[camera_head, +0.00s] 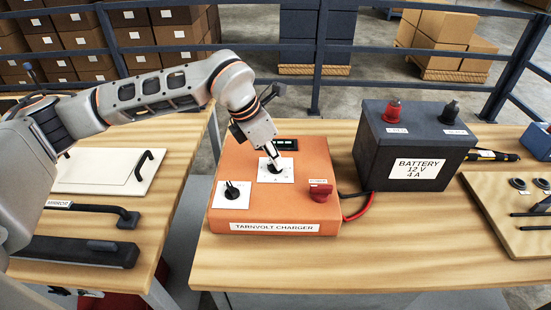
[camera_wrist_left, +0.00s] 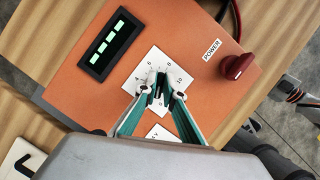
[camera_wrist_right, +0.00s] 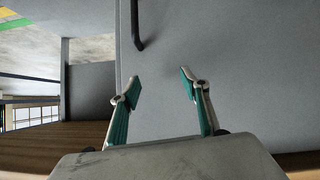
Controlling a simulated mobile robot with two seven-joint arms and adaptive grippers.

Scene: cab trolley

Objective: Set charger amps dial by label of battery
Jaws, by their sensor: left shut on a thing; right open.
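The orange charger (camera_head: 240,190), labelled TARNVOLT CHARGER, sits on the wooden table. My left gripper (camera_head: 276,163) reaches down onto its amps dial. In the left wrist view the fingers (camera_wrist_left: 161,88) are shut on the dial's dark knob (camera_wrist_left: 158,97), over a white plate (camera_wrist_left: 146,69) numbered around the knob, with 4, 6, 8 and 10 readable. The knob's pointer is hidden between the fingers. The dark battery (camera_head: 413,145) stands right of the charger; its label (camera_head: 416,171) reads BATTERY 12 V 4 A. My right gripper (camera_wrist_right: 160,82) is open and empty beside a grey surface.
A second dial (camera_head: 232,192) is at the charger's front left. A red power knob (camera_head: 321,190) and a lit display (camera_wrist_left: 115,45) are also on the charger. Red and black cables (camera_head: 357,207) run between charger and battery. A panel with handles (camera_head: 100,171) lies at left.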

